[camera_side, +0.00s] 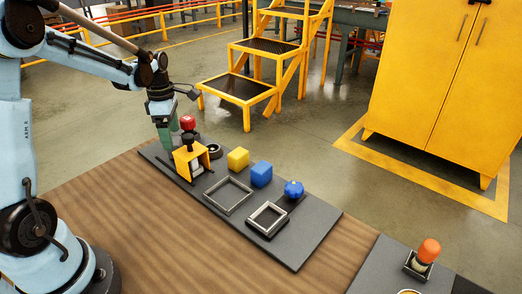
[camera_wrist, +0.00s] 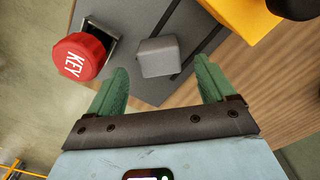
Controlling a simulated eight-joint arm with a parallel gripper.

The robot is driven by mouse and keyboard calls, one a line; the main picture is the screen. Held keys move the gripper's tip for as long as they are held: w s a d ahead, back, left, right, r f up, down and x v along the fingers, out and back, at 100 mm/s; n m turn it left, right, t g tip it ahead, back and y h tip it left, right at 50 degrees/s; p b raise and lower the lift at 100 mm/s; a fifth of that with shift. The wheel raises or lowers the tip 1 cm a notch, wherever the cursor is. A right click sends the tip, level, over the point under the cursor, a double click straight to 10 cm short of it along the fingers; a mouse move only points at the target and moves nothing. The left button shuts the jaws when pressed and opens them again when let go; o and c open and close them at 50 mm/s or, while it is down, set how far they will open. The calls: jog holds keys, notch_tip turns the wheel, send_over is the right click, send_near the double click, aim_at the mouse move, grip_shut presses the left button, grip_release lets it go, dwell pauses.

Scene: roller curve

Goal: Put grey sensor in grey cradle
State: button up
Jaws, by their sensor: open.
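My gripper (camera_wrist: 161,68) is open, with its green fingers spread on either side of a small grey block (camera_wrist: 158,57), which appears to be the grey sensor. The block sits on the dark board just beyond the fingertips, and I see no contact. In the side view my gripper (camera_side: 168,140) points down at the far left end of the board; the block cannot be made out there. Two square frames lie on the board in the side view, a thin larger one (camera_side: 207,193) and a smaller metal one (camera_side: 253,220). I cannot tell which is the grey cradle.
A yellow bracket (camera_side: 180,164) is close by.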

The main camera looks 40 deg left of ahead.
aim_at(177, 140)
jog(key=shift+w+d+f, duration=0.1)
jog(key=shift+f, duration=1.65)
jog(key=shift+r, duration=0.1)
jog(key=c, duration=1.2)
